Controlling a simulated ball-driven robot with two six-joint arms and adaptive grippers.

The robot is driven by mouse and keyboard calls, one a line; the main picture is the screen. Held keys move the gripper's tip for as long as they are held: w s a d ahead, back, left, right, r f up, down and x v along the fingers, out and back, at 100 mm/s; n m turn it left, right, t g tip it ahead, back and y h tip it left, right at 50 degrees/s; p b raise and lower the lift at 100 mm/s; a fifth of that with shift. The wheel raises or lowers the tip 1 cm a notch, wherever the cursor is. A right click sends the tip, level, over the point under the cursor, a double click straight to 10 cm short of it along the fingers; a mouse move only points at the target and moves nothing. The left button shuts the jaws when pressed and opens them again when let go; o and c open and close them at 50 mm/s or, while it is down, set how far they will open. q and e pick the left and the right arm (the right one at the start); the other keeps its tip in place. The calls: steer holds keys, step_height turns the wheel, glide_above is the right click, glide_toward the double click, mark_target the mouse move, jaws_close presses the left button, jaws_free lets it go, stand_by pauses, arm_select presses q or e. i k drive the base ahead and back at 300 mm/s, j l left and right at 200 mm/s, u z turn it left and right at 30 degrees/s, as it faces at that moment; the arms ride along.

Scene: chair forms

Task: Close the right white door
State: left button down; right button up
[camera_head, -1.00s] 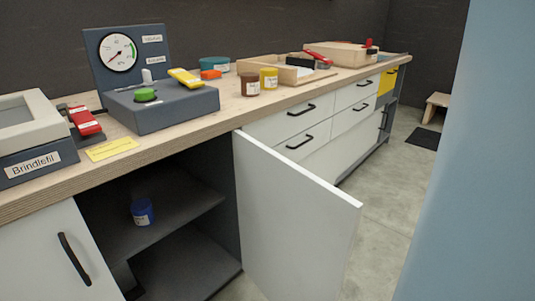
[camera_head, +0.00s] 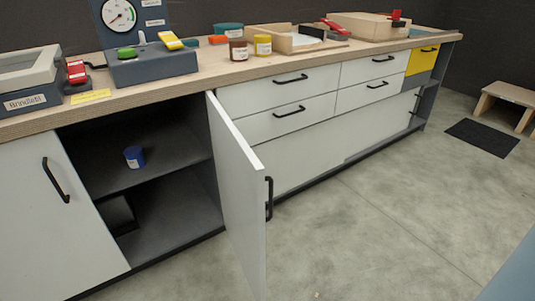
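The right white door (camera_head: 239,188) stands open and swung out from the cabinet, seen nearly edge-on. Its black handle (camera_head: 269,198) shows on the far face near the free edge. The open cabinet (camera_head: 168,150) has a dark shelf with a blue jar (camera_head: 134,157) on it. The left white door (camera_head: 48,215) with a black handle (camera_head: 55,180) is shut. Neither of my grippers is in view.
The wooden worktop (camera_head: 120,98) carries a grey gauge box (camera_head: 150,66) and several jars. White drawers (camera_head: 290,110) and a yellow drawer (camera_head: 421,60) lie to the right. The floor (camera_head: 380,220) before them is clear. A black mat (camera_head: 482,138) and wooden stool (camera_head: 506,104) are at far right.

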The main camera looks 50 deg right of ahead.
mark_target(242, 178)
steer(key=l, duration=1.95)
steer(key=i+l, duration=0.15)
steer(key=l, duration=0.1)
